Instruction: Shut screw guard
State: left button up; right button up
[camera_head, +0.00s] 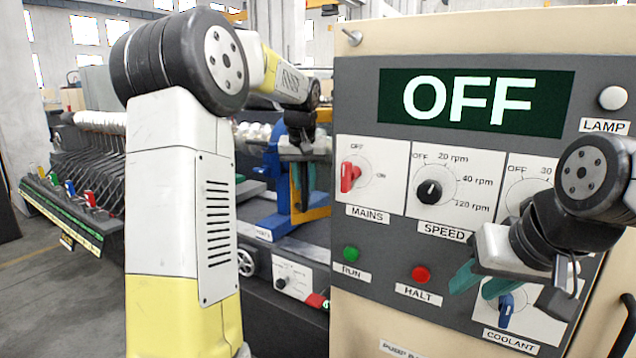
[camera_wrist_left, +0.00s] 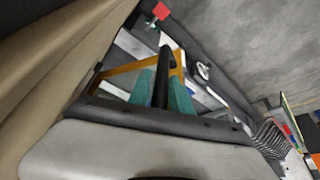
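An orange-yellow frame with a dark bar, which looks like the screw guard (camera_wrist_left: 125,68), shows in the left wrist view. It is partly visible behind my left arm in the head view (camera_head: 310,214). My left gripper (camera_head: 303,203) reaches down at it, and its teal fingers lie on either side of the dark bar (camera_wrist_left: 164,62). I see no clear gap between fingers and bar, but cannot tell if they grip it. The pale screw (camera_head: 255,132) lies behind. My right gripper (camera_head: 478,290) is open and empty before the control panel.
The control cabinet (camera_head: 370,290) fills the right, its display reading OFF. The blue coolant knob (camera_head: 506,308) is close to my right fingers. The red mains knob (camera_head: 350,176), run button and halt button are to the left. Colored levers (camera_head: 90,199) stand at far left; grey floor is clear there.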

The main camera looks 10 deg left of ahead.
pick_arm(q)
jog(key=shift+f, duration=0.15)
grip_shut()
dwell(1.4)
